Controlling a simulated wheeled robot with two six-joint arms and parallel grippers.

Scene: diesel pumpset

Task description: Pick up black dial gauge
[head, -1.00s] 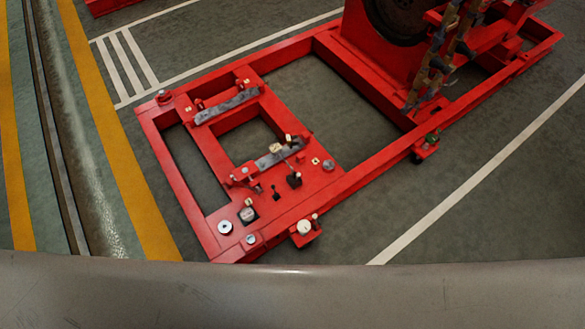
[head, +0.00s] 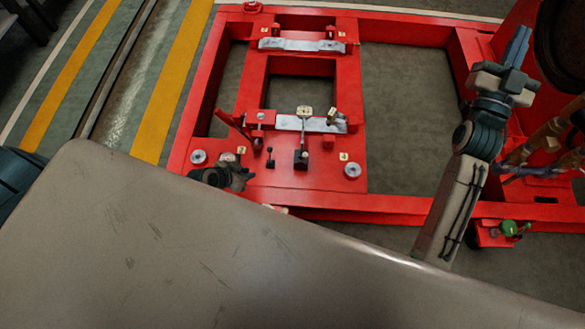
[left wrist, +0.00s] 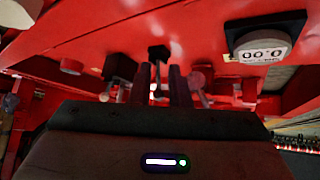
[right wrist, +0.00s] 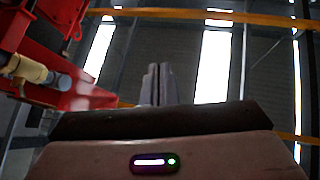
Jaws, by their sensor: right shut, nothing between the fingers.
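In the left wrist view, a gauge with a pale round face reading 0.00 (left wrist: 263,45) sits on a black square plate on the red deck, upper right. In the head view its place is largely covered by my left gripper (head: 240,177), which hangs low over the front left of the red frame. The left fingers (left wrist: 159,78) stand slightly apart with nothing seen between them. A black block on a stand (head: 301,159) and a small black-topped knob (head: 270,157) stand to its right. My right gripper (head: 518,47) is shut and empty, raised at the right.
The red frame (head: 404,204) has open wells. Grey metal bars (head: 302,45) cross it, with clamps and a pale-topped post (head: 304,111) near the middle. Round silver discs (head: 352,171) lie on the deck. Machinery with a dark wheel (head: 564,45) stands at the right.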

